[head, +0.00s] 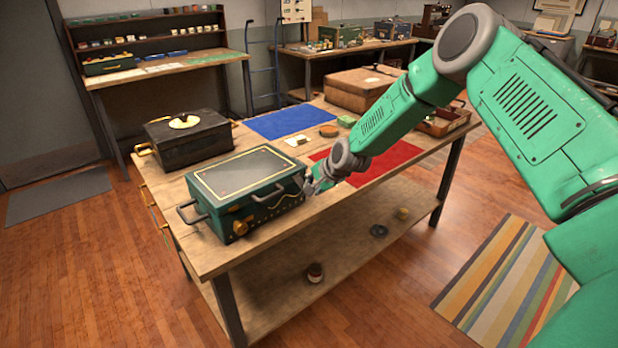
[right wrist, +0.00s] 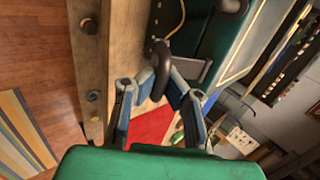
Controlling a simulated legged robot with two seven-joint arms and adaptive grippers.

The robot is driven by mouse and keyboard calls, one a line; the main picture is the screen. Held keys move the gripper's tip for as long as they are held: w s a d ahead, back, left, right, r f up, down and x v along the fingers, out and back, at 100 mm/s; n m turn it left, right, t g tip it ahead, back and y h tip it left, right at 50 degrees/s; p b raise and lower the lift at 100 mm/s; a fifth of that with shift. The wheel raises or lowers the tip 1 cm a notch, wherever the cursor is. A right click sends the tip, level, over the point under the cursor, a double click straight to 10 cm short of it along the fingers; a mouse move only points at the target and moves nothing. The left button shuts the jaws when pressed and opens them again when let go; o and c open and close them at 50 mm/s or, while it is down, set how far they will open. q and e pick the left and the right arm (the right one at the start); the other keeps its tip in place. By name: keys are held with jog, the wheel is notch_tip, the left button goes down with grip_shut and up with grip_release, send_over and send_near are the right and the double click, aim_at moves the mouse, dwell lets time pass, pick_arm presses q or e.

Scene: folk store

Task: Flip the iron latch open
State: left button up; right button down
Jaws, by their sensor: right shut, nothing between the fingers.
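A dark green metal box (head: 250,178) with gold trim lies closed at the table's near edge. Brass fittings (head: 238,229) show on its front, with a dark handle (head: 186,212) on its left end. I cannot make out the iron latch for certain in the head view. My right gripper (head: 312,186) is at the box's right end, with nothing held. In the right wrist view, my right gripper (right wrist: 160,92) is close to a dark curved bar (right wrist: 161,66) beside the green box (right wrist: 199,32); contact is unclear. My left gripper is out of view.
A black box (head: 187,137) with gold trim stands behind the green box on the wooden table (head: 262,243). Blue (head: 290,122) and red (head: 395,160) mats lie on the table. A brown case (head: 352,92) stands at the back. Small items sit on the lower shelf.

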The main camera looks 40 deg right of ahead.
jog(key=shift+w+r+g+p, duration=0.15)
jog(key=shift+r+g+p, duration=0.65)
jog(key=shift+g, duration=0.1)
jog(key=shift+r+g+p, duration=0.25)
jog(key=shift+g+p, duration=0.15)
jog(key=shift+g, duration=0.3)
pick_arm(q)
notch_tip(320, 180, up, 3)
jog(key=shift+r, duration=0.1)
pick_arm(e)
jog(key=c, duration=1.6)
grip_release()
jog(key=shift+f, duration=0.2)
jog(key=shift+r, duration=0.2)
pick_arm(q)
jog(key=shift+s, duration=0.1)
pick_arm(e)
jog(key=v, duration=1.1)
jog(key=shift+a+r, duration=0.1)
jog(key=shift+r, duration=0.15)
jog(key=shift+f, duration=0.15)
